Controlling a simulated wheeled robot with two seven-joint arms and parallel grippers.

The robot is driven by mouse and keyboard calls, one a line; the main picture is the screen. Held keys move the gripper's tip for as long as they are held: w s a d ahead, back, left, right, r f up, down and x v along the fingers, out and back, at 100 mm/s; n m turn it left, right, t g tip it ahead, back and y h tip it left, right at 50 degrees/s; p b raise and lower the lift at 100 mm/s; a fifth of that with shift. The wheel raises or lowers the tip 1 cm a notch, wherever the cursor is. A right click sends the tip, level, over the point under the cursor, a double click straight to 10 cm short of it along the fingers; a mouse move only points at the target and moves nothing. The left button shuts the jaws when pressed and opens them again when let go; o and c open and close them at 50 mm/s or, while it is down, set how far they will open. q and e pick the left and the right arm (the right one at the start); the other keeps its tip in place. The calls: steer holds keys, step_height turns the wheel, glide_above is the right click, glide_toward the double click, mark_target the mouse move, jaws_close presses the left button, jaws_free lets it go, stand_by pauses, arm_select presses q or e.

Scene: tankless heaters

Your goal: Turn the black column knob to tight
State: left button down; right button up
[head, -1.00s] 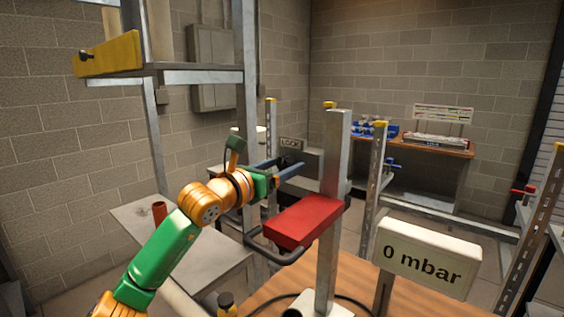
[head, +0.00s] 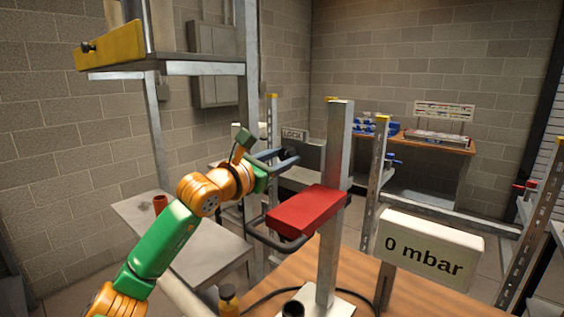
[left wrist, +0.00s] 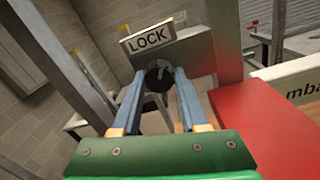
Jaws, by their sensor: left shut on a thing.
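The black knob (left wrist: 158,80) is round and dark and sits just below the LOCK plate (left wrist: 149,37) on a grey column in the left wrist view. In the head view the knob (head: 291,157) is small and partly covered by my fingers. My left gripper (left wrist: 164,76) has its two long blue-grey fingers on either side of the knob, shut on it. In the head view my left gripper (head: 293,156) reaches in from the left behind the red block. The LOCK plate also shows in the head view (head: 292,134). My right gripper is not in view.
A red block (head: 305,211) with a dark loop handle is on a metal post (head: 333,250) close to my gripper. A 0 mbar display (head: 430,246) stands at the right over a wooden table (head: 345,270). A grey bench (head: 200,258) is at the left.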

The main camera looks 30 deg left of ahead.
arm_select(q)
steer(key=m, duration=0.3)
steer(key=shift+a+m+b, duration=0.1)
steer(key=shift+m+b, duration=0.3)
steer(key=m, duration=0.4)
steer(key=shift+m, duration=0.4)
steer(key=m, duration=0.4)
steer(key=shift+r+h, duration=0.1)
steer(key=shift+h, duration=0.2)
steer(key=shift+m+p, duration=0.3)
steer(key=shift+m, duration=1.9)
steer(key=c, duration=0.7)
jaws_free()
steer(key=shift+o, duration=1.3)
steer(key=shift+w, duration=0.1)
